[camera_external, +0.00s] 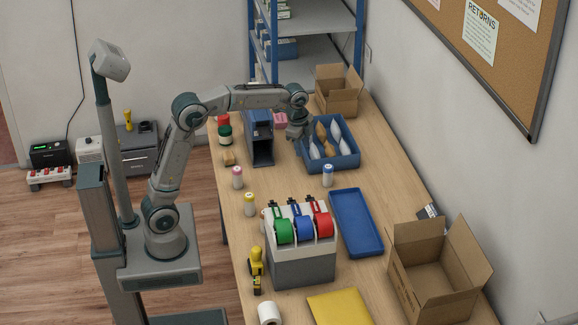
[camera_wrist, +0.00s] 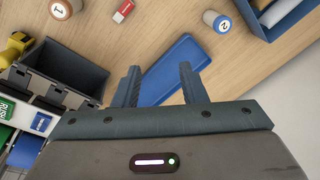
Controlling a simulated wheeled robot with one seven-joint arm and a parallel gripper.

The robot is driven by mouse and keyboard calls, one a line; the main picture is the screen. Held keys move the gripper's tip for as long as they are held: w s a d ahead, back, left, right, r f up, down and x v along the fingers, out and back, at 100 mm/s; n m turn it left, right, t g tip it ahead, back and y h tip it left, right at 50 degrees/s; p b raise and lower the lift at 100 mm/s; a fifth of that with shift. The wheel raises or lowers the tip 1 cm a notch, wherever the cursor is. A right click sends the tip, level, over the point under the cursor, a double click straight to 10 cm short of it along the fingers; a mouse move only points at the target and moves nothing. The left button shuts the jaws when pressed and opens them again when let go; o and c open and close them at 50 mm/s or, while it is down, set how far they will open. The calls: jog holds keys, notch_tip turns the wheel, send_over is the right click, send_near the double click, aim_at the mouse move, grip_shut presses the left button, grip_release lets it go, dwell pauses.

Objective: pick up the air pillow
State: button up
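In the external view a blue bin (camera_external: 349,160) stands on the counter and holds several pouches, some white and some tan. The white pouches (camera_external: 314,151) look puffy like air pillows, but they are too small to tell apart surely. My gripper (camera_external: 299,134) hangs above the counter by the bin's left end. In the wrist view my gripper (camera_wrist: 158,72) has its two fingers apart with nothing between them.
A flat blue tray (camera_external: 357,222) lies on the counter, also below the fingers in the wrist view (camera_wrist: 172,71). A blue-capped bottle (camera_external: 328,175) stands in front of the bin. A tape dispenser (camera_external: 301,262), open cardboard boxes (camera_external: 440,277) and a grey-blue device (camera_external: 259,137) stand around.

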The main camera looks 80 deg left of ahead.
jog(key=w+a+m+p, duration=0.1)
jog(key=w+a+m, duration=0.1)
jog(key=w+a, duration=0.3)
jog(key=m+g+p, duration=0.2)
jog(key=m+p, duration=0.4)
jog(key=m, duration=0.2)
send_over(316, 151)
notch_tip(316, 151, down, 12)
notch_tip(316, 151, down, 8)
jog(key=b, duration=0.6)
jog(key=shift+w+r+b, duration=0.1)
jog(key=shift+r+b, duration=0.1)
jog(key=shift+b, duration=0.2)
jog(key=shift+d+f, duration=0.2)
jog(key=shift+f, duration=2.8)
jog(key=shift+c, duration=0.4)
jog(key=c, duration=0.5)
